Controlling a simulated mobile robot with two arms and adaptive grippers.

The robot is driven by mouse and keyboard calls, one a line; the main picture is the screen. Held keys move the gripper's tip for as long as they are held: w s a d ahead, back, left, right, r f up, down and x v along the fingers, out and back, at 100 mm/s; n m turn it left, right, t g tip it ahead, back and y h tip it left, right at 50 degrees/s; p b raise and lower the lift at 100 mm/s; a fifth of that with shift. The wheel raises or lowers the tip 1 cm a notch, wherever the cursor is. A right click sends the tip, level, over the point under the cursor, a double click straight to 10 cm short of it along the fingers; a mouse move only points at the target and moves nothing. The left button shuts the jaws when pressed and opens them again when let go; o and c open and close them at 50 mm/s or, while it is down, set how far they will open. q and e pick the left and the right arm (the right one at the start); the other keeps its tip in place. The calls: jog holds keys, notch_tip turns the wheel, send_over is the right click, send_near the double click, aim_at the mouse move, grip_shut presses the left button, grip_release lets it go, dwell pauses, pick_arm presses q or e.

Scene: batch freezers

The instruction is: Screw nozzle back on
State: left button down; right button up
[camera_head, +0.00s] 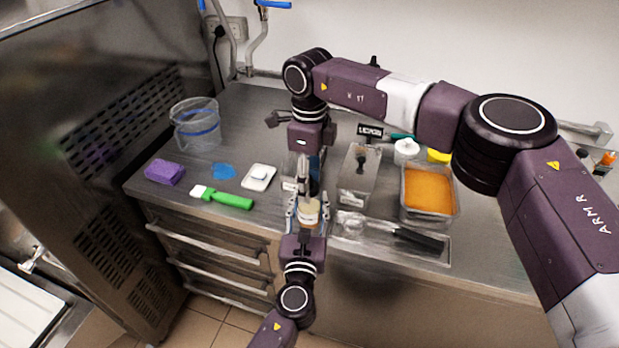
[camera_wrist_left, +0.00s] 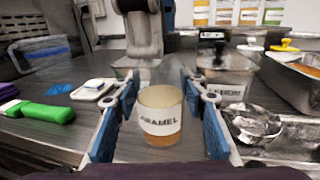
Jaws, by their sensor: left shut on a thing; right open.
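My left gripper (camera_head: 308,203) is shut on a small tub-shaped bottle (camera_head: 308,212) near the front edge of the steel counter. In the left wrist view the bottle (camera_wrist_left: 160,117) stands upright between the blue finger pads, with a white label reading CARAMEL and amber contents below. Its top is wide, pale and round. My right gripper (camera_head: 304,175) is open and points down just above and behind the bottle. I cannot make out a separate nozzle; the right fingers partly hide that area.
A purple sponge (camera_head: 165,172), blue cloth (camera_head: 223,171), white dish (camera_head: 258,177) and green brush (camera_head: 230,199) lie left. A clear bucket (camera_head: 195,137) stands behind them. A steel container (camera_head: 358,190), orange-filled pan (camera_head: 428,190) and utensil tray (camera_head: 375,248) crowd the right.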

jog(key=c, duration=1.2)
jog(key=o, duration=1.3)
jog(key=shift+o, duration=0.2)
notch_tip(320, 180, up, 12)
pick_arm(q)
jog(key=c, duration=1.1)
grip_release()
jog(key=shift+c, duration=0.2)
